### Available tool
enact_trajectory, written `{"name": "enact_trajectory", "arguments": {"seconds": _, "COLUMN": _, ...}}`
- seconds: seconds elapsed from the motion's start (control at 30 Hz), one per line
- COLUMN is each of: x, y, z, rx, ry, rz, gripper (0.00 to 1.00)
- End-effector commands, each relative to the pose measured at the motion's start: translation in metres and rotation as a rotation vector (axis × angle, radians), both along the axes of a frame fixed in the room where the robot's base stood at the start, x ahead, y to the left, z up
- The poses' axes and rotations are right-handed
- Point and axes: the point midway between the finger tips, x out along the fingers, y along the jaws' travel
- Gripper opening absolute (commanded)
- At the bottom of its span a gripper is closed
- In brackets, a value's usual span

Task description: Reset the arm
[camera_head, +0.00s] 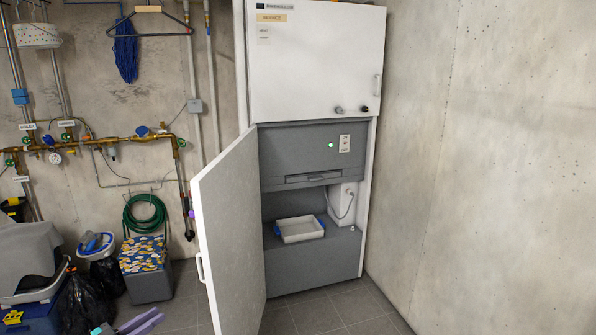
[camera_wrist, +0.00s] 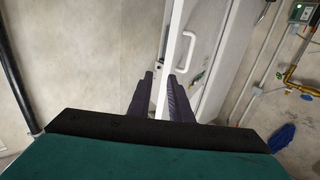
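My gripper (camera_head: 143,322) shows at the bottom left of the head view, low over the floor, left of the open cabinet door; only its purple-grey finger part and a bit of teal are in frame. In the wrist view my gripper (camera_wrist: 160,76) has its two dark fingers apart with nothing held between them. The white door (camera_wrist: 180,50) with its handle (camera_wrist: 190,46) appears beyond the fingers. Whether the fingers touch the door cannot be told. Most of my arm is out of view.
The tall cabinet (camera_head: 318,60) has its lower door (camera_head: 228,230) swung open to the left. A white tray (camera_head: 299,229) sits inside. A patterned-top box (camera_head: 146,285), black bags (camera_head: 90,300) and brass pipes (camera_head: 110,140) are at left. Floor (camera_head: 335,312) in front of the cabinet is clear.

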Motion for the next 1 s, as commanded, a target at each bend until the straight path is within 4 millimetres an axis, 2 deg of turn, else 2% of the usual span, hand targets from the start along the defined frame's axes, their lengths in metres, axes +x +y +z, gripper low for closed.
{"name": "enact_trajectory", "arguments": {"seconds": 0.27, "x": 0.031, "y": -0.037, "z": -0.017, "rx": -0.015, "ry": 0.009, "rz": -0.057, "gripper": 0.18}}
{"name": "enact_trajectory", "arguments": {"seconds": 0.47, "x": 0.061, "y": -0.083, "z": -0.04, "rx": -0.034, "ry": 0.021, "rz": -0.12, "gripper": 0.18}}
{"name": "enact_trajectory", "arguments": {"seconds": 0.57, "x": 0.079, "y": -0.12, "z": -0.057, "rx": -0.051, "ry": 0.032, "rz": -0.167, "gripper": 0.18}}
{"name": "enact_trajectory", "arguments": {"seconds": 0.7, "x": 0.101, "y": -0.184, "z": -0.082, "rx": -0.082, "ry": 0.044, "rz": -0.237, "gripper": 0.18}}
{"name": "enact_trajectory", "arguments": {"seconds": 1.0, "x": 0.137, "y": -0.315, "z": -0.121, "rx": -0.179, "ry": 0.046, "rz": -0.308, "gripper": 0.18}}
